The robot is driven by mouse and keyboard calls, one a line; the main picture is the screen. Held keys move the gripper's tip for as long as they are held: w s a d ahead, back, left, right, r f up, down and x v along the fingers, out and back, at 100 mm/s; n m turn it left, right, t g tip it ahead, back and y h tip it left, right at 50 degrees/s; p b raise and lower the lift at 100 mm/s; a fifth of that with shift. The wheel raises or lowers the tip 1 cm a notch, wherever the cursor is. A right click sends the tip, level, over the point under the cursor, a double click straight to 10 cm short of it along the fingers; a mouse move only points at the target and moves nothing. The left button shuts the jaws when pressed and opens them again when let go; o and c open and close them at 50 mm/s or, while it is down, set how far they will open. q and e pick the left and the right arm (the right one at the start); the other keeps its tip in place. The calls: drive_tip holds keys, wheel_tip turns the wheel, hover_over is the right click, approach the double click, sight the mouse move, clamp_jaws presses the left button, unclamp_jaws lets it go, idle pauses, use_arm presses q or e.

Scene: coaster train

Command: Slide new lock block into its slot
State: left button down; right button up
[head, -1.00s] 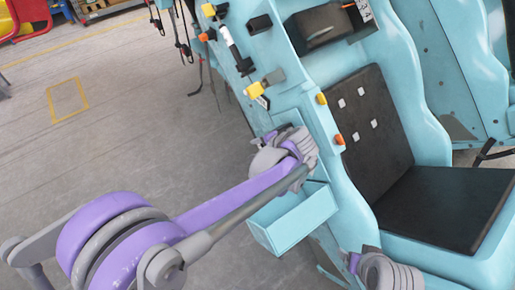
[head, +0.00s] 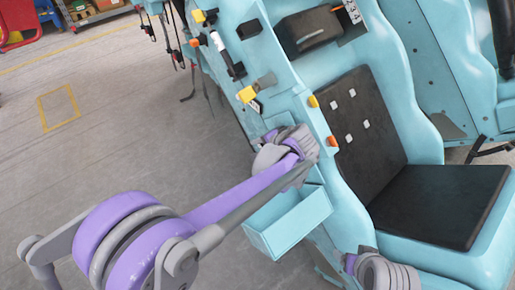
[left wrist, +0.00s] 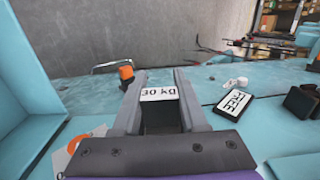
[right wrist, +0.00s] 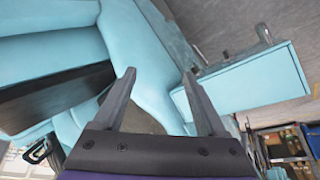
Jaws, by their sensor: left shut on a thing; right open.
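My left gripper (left wrist: 158,78) is shut on a dark block (left wrist: 160,120), which has a white face marked "30 kg" and sits between the two fingers. In the head view the left wrist (head: 285,150) is against the side of the light blue coaster car, just above a blue open bin, and hides the fingertips and the block. I cannot tell whether the block touches a slot. My right gripper (right wrist: 160,74) is open and empty, with the car's blue side and dark seat beyond it. In the head view, part of the right wrist shows at the lower right.
The blue bin (head: 290,222) juts from the car's side below the left wrist. A black "FREE" tag (left wrist: 233,104) and an orange-topped knob (left wrist: 126,73) are near the left fingers. The black seat (head: 440,205) is to the right. Open floor (head: 110,130) lies left.

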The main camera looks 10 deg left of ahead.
use_arm(q)
drive_tip(key=shift+w+d, duration=0.15)
drive_tip(key=shift+c, duration=1.8)
unclamp_jaws()
drive_tip(key=v, duration=1)
drive_tip(key=shift+d+r, duration=0.2)
drive_tip(key=shift+r, duration=0.1)
drive_tip(key=shift+p, duration=0.3)
